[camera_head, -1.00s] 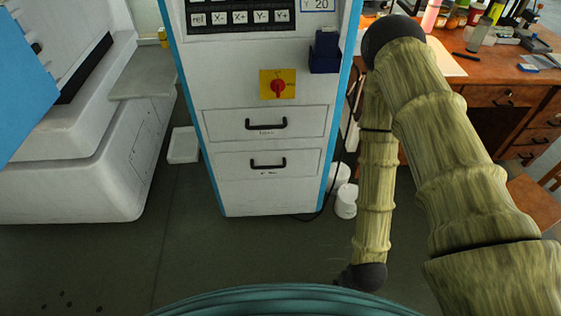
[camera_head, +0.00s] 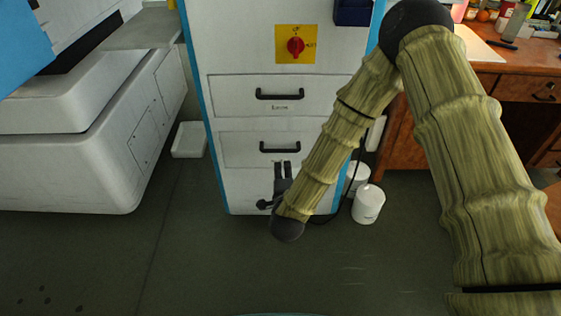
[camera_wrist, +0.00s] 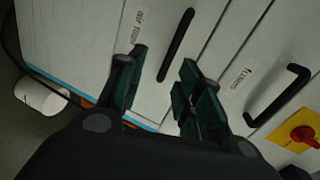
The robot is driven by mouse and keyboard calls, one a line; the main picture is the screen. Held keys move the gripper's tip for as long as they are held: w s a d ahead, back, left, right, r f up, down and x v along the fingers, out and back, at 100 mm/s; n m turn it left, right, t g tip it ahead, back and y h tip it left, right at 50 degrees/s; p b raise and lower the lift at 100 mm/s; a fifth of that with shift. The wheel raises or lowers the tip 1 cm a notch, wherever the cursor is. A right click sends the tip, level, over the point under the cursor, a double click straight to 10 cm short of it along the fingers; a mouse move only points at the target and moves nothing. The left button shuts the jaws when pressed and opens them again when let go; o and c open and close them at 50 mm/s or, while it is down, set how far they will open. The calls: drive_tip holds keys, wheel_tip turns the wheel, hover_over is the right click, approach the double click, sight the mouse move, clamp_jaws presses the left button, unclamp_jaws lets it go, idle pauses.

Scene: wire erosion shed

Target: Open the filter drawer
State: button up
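A white cabinet with blue edges carries two drawers, both flush with its front. The upper drawer (camera_head: 225,92) has a black bar handle (camera_head: 280,94); the lower drawer (camera_head: 235,151) has a similar handle (camera_head: 280,147). My gripper (camera_head: 282,166) is just below the lower handle in the head view. In the wrist view my gripper (camera_wrist: 163,58) is open, its fingers apart and empty. The lower handle (camera_wrist: 176,45) lies ahead between the fingertips' directions, and the upper handle (camera_wrist: 282,98) is to the right. Contact is not visible.
A red switch on a yellow plate (camera_head: 296,45) is above the drawers. White containers (camera_head: 368,204) stand on the floor right of the cabinet, near a cable. A white tray (camera_head: 189,140) lies to the left. A wooden desk (camera_head: 490,85) is at the right. Floor in front is clear.

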sight(281, 151)
drive_tip(key=shift+m+t, duration=0.3)
drive_tip(key=shift+m, duration=0.3)
drive_tip(key=x, duration=0.4)
drive_tip(key=r+b+x, duration=0.1)
drive_tip(key=x, duration=0.3)
drive_tip(key=b+x, duration=0.1)
drive_tip(key=x, duration=0.2)
drive_tip(key=shift+w+a+r, duration=0.1)
drive_tip(key=shift+w+a, duration=0.2)
drive_tip(key=shift+w, duration=0.2)
clamp_jaws()
